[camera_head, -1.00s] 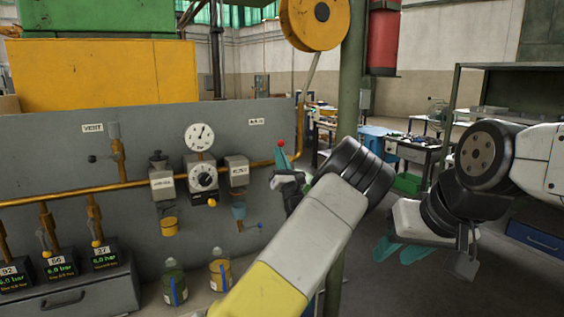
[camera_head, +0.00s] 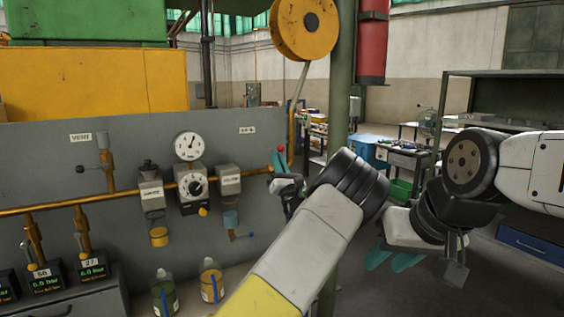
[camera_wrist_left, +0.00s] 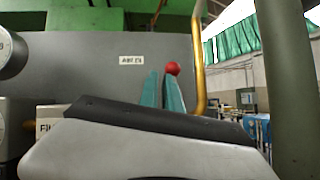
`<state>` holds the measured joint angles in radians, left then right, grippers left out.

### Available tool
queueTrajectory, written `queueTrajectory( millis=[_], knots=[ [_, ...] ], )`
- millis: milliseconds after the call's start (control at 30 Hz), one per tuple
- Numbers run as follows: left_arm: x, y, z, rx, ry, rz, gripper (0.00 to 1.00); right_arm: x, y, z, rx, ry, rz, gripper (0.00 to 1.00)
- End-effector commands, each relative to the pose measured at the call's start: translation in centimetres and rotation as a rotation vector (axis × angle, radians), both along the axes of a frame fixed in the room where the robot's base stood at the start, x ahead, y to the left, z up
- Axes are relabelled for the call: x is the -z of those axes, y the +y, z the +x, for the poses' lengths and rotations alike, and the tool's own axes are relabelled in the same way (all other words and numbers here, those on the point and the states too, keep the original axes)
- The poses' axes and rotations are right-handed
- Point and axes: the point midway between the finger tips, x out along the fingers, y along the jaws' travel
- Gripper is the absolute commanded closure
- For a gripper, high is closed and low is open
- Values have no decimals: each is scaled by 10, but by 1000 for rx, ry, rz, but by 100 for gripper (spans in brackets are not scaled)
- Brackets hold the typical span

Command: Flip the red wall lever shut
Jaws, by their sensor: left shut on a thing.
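The red wall lever shows as a round red knob (camera_head: 280,149) at the right end of the grey panel, next to the upright orange pipe. My left gripper (camera_head: 279,162) has its teal fingers at the lever, just below the knob. In the left wrist view the red knob (camera_wrist_left: 172,68) sticks out at the tips of the two teal fingers (camera_wrist_left: 163,92), which are shut on the lever. The lever's stem is mostly hidden by the fingers and the wrist. My right gripper (camera_head: 392,258) hangs empty at the right, its teal fingers apart.
The grey panel (camera_head: 120,163) carries a gauge (camera_head: 189,146), a regulator (camera_head: 195,188), valves and orange pipes. A green post (camera_head: 343,110) stands just right of the lever. Two jars (camera_head: 211,282) stand below the panel.

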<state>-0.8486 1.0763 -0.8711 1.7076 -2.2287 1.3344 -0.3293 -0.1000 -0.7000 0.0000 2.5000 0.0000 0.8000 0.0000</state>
Motion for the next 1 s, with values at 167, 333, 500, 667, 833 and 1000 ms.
queueTrajectory(
  millis=[167,333,500,667,833,1000],
  knots=[
    [-16,5,-1,-6,-33,1,100,0,0,0,0,0,0,64],
    [-17,5,-1,-6,-33,1,100,0,0,0,0,0,0,64],
    [-34,3,-1,-3,-27,-2,100,0,0,0,0,0,0,64],
    [-45,-4,-25,2,-15,-1,100,0,0,0,0,1,0,64],
    [-45,-9,-68,3,-7,-3,100,0,0,0,0,0,0,64],
    [-47,-14,-108,3,-3,-2,100,0,0,0,0,0,0,64]
  ],
)
